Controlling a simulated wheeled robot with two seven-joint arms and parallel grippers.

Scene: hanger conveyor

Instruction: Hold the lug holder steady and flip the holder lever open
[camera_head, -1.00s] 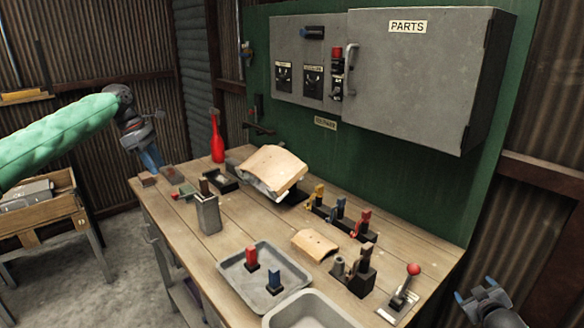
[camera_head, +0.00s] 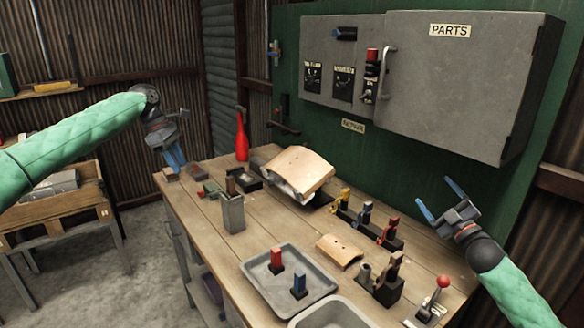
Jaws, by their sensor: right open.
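A dark block (camera_head: 387,293) with a grey cylinder and brown upright pieces stands at the bench's front right; I cannot tell for sure that it is the lug holder. A lever with a red knob (camera_head: 442,282) stands on a plate to its right. A dark rack (camera_head: 372,231) with yellow, blue and red pieces is behind. My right gripper (camera_head: 438,197) is open and empty, raised above the bench's right side, apart from these things. My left gripper (camera_head: 174,158) points down at the bench's far left end; its blue fingers look close together, and nothing clear is between them.
A grey tray (camera_head: 252,270) holds a red and a blue piece, with a second bin (camera_head: 330,318) in front. A curved tan piece (camera_head: 340,249), a larger tan-covered item (camera_head: 299,172), a grey box (camera_head: 232,213) and a red bottle (camera_head: 241,138) stand on the bench. A parts cabinet (camera_head: 450,85) overhangs behind.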

